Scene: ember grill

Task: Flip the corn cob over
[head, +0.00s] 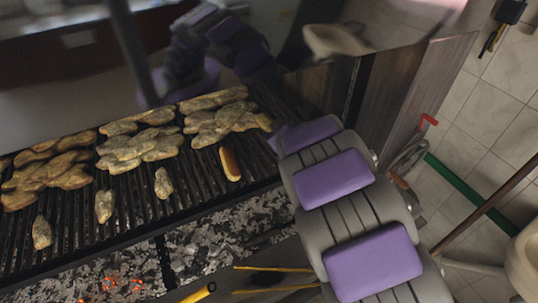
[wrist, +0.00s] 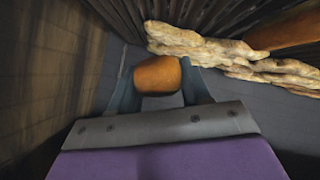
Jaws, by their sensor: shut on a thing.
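My gripper (wrist: 160,92) is shut on an orange-brown rounded piece, the corn cob (wrist: 158,73), seen nearly end-on between the two fingers in the wrist view. Its kernels are not clear. In the head view my purple and grey arm reaches in from the lower right to the grill's right end, and it hides the fingers and the held cob. A separate long orange-brown piece (head: 230,163) lies on the grill grate (head: 135,205), left of my arm; I cannot tell what it is.
Several browned meat pieces (head: 140,148) lie in clusters on the grate, one cluster close to my arm. Pale pieces (wrist: 205,48) lie just beyond the held cob in the wrist view. Coals (head: 215,250) glow along the front. A wooden side panel (head: 400,100) stands at the right.

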